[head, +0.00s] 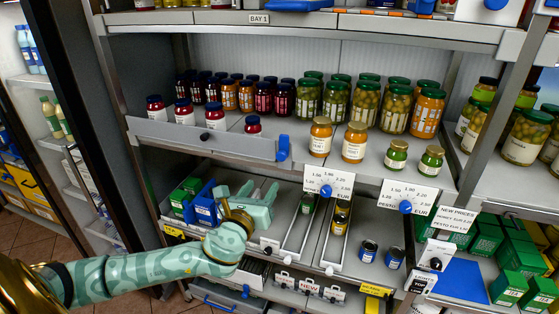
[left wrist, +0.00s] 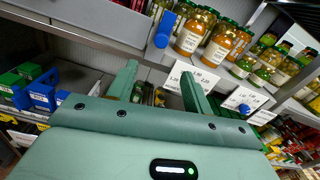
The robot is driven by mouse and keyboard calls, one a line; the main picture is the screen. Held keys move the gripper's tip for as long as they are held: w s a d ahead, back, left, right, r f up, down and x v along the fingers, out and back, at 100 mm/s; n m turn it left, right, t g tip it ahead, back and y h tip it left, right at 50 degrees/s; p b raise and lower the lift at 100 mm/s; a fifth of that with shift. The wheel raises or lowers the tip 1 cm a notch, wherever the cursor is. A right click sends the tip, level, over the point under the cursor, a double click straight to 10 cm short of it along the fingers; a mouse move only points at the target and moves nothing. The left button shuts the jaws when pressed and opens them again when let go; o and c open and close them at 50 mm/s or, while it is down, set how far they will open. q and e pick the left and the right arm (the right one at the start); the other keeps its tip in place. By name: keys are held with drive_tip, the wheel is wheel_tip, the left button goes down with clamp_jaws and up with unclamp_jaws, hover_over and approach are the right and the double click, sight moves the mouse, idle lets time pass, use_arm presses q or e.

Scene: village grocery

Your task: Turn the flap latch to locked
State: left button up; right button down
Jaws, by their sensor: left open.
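A blue latch (head: 283,147) stands roughly upright at the flap's right end. In the left wrist view the latch (left wrist: 164,30) shows above and beyond my fingertips, beside the grey flap (left wrist: 100,18). My mint-green left gripper (head: 258,190) is open and empty, below the latch and in front of the lower shelf. Its two fingers also show in the left wrist view (left wrist: 158,82), apart from the latch. My right gripper is not in view.
Jars of honey (head: 321,138) stand right of the latch, with more jars behind. Price cards (head: 328,182) with blue knobs hang from the shelf edge. Blue and green boxes (head: 205,205) and narrow lanes with jars occupy the lower shelf.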

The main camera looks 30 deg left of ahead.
sight(280, 158)
use_arm(q)
drive_tip(key=x, duration=1.3)
drive_tip(key=shift+w+d+p, duration=0.1)
drive_tip(key=shift+w+p, duration=0.3)
drive_tip(key=c, duration=1)
